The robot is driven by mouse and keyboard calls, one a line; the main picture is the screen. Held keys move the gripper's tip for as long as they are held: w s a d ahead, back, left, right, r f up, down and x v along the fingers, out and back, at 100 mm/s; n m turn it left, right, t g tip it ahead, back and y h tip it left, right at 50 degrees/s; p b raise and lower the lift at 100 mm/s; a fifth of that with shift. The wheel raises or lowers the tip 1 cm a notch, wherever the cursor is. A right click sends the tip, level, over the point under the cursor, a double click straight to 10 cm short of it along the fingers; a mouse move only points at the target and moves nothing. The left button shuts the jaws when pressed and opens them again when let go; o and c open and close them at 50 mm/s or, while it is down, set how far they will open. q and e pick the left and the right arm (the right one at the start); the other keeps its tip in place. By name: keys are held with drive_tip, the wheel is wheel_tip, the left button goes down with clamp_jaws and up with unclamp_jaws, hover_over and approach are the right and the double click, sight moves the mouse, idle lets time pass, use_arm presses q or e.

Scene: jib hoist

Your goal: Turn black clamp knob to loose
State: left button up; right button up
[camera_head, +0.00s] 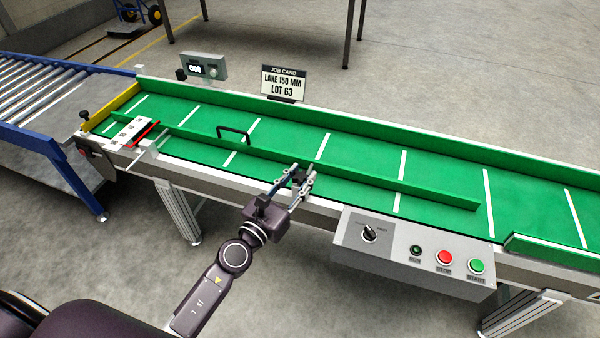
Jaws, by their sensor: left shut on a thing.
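The black clamp knob (299,179) is at the near side rail of the green conveyor (360,170), mostly hidden by the fingers. My left gripper (302,172) comes up from below, with its two fingertips on either side of the knob and shut on it. The knob's turn angle cannot be made out. A green guide fence (400,183) runs lengthwise over the belt, with a black handle (234,132) on it. My right gripper is not in view.
A control box (412,256) with a switch, a red button and a green button hangs at the near rail, right of my gripper. A job card (284,82) reading "LANE 150 MM LOT 63" and a small display (204,68) stand at the far side. A roller conveyor (40,95) is at left.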

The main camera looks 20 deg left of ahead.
use_arm(q)
drive_tip(key=shift+r+n+y+p, duration=0.2)
drive_tip(key=shift+n+y+p, duration=0.25)
drive_tip(key=shift+y, duration=0.15)
drive_tip(key=n+y+p, duration=0.1)
drive_tip(key=y, duration=0.1)
drive_tip(key=n+y+p, duration=0.1)
drive_tip(key=y, duration=0.1)
drive_tip(key=shift+d+f+n+t, duration=0.1)
drive_tip(key=shift+n+t, duration=0.15)
drive_tip(key=shift+t, duration=0.05)
drive_tip(key=shift+n+y, duration=0.4)
drive_tip(key=shift+y, duration=0.1)
drive_tip(key=shift+n+y, duration=0.5)
drive_tip(key=shift+y, duration=0.5)
drive_tip(key=shift+n+g+y, duration=0.4)
drive_tip(key=shift+n+y, duration=0.2)
drive_tip(key=shift+y, duration=0.1)
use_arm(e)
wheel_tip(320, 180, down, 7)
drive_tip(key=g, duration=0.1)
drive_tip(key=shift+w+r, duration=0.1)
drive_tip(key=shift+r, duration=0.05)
use_arm(q)
drive_tip(key=o, duration=1.2)
drive_tip(key=shift+c, duration=0.2)
